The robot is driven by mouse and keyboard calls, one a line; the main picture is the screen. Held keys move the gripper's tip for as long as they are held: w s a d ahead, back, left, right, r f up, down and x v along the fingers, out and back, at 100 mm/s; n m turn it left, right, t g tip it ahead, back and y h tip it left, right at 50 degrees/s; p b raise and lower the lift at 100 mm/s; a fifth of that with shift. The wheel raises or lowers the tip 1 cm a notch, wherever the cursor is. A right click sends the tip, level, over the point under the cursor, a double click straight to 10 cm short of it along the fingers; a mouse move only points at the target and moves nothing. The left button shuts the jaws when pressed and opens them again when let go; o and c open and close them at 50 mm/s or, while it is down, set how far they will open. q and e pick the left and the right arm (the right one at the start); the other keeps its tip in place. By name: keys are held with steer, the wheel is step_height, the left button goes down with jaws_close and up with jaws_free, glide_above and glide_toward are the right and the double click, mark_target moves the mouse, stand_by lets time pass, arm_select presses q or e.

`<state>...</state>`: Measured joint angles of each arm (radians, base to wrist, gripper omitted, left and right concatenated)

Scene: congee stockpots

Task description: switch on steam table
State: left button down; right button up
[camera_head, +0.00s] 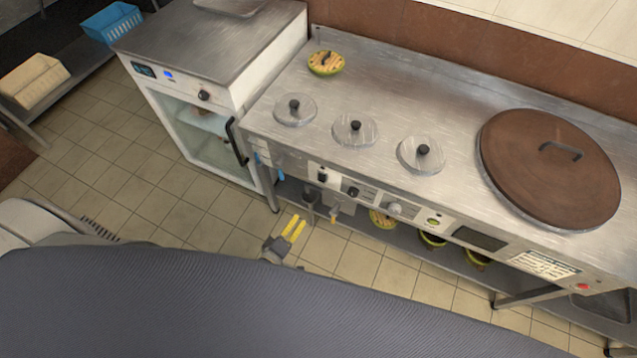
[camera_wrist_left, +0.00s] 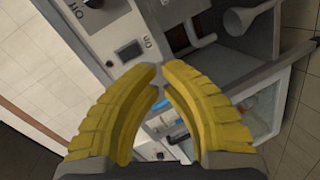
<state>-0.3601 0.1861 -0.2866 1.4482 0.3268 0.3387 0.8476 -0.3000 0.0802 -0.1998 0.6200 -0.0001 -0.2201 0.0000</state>
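The steam table (camera_head: 385,95) is a long steel counter with three round lids and a big brown lid on top. Its front panel carries a small black switch (camera_head: 322,175) at the left end, then knobs. In the left wrist view the black switch (camera_wrist_left: 130,52) sits on a pale plate with lettering, just beyond the fingertips. My left gripper (camera_head: 294,227) has yellow fingers and is below and left of the switch, apart from it. In the left wrist view its fingertips (camera_wrist_left: 160,75) nearly meet, with nothing between them. My right gripper is not in view.
A glass-door cabinet (camera_head: 205,125) with a black handle stands left of the steam table. A funnel-like fixture (camera_head: 310,196) hangs below the panel's left end. Several bowls, including one (camera_head: 383,218), sit on the lower shelf. The tiled floor in front is clear.

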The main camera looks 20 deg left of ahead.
mark_target(318, 180)
arm_select(q)
steer(key=shift+w+a+r+n+t, duration=0.1)
steer(key=shift+w+r+n+t, duration=0.15)
steer(key=shift+r+n, duration=0.45)
steer(key=shift+w+r+n+t, duration=0.25)
steer(key=shift+r+n, duration=0.35)
steer(key=shift+n, duration=0.15)
steer(key=shift+w+a+r+n+t, duration=0.1)
steer(key=shift+w+r+n+t, duration=0.15)
steer(key=shift+r+n, duration=0.45)
steer(key=shift+f, duration=0.1)
steer(key=x, duration=1.4)
steer(key=shift+a+f, duration=0.1)
steer(key=shift+w, duration=0.1)
steer(key=shift+w+f, duration=0.15)
steer(key=shift+w, duration=0.35)
steer(key=shift+s, duration=0.15)
steer(key=s+a+f, duration=0.2)
steer(key=s, duration=1.1)
steer(key=shift+s, duration=0.35)
